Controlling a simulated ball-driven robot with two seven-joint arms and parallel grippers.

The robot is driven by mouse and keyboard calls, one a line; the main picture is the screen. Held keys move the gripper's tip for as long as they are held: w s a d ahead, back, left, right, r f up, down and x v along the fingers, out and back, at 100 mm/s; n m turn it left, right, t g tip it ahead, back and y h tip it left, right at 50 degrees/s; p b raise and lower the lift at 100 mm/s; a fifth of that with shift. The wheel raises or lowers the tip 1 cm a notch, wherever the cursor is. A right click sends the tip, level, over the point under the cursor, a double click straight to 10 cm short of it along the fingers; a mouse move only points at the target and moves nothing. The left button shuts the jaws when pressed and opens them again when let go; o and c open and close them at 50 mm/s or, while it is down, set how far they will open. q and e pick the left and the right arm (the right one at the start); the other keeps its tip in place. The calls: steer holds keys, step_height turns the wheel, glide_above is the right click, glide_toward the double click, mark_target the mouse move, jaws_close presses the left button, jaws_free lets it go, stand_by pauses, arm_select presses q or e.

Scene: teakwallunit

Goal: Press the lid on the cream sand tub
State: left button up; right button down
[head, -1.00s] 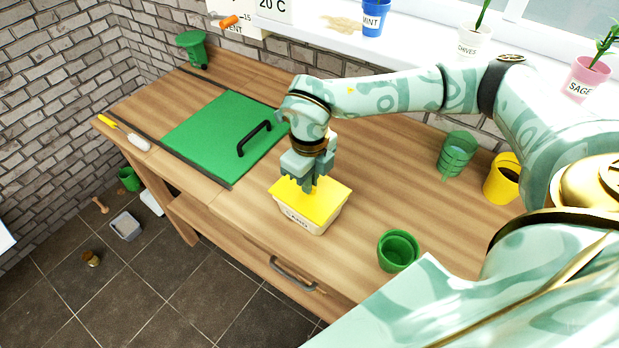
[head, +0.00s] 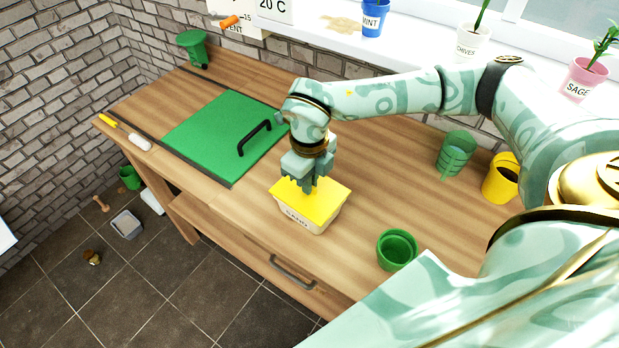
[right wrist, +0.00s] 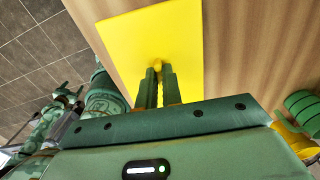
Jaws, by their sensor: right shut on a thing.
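The cream sand tub (head: 300,222) stands upright on the wooden bench, with a dark SAND label on its front. The yellow lid (head: 323,206) lies across the tub's top; I cannot tell whether its rim is fully seated. My right gripper (head: 309,190) points down over the lid, fingers close together. In the right wrist view the gripper (right wrist: 158,75) is shut on a small yellow knob (right wrist: 157,63) on the lid (right wrist: 130,40). The tub is hidden under the lid there. My left gripper is not in view.
A green hatch (head: 220,137) with a black handle lies left of the tub. A green pot (head: 397,250) stands to the right, near the front edge. Bare bench surrounds the tub.

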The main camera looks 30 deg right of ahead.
steer(key=c, duration=1)
jaws_free()
steer(key=shift+r+p, duration=3.05)
steer(key=shift+r, duration=0.55)
steer(key=shift+f, duration=0.1)
jaws_close()
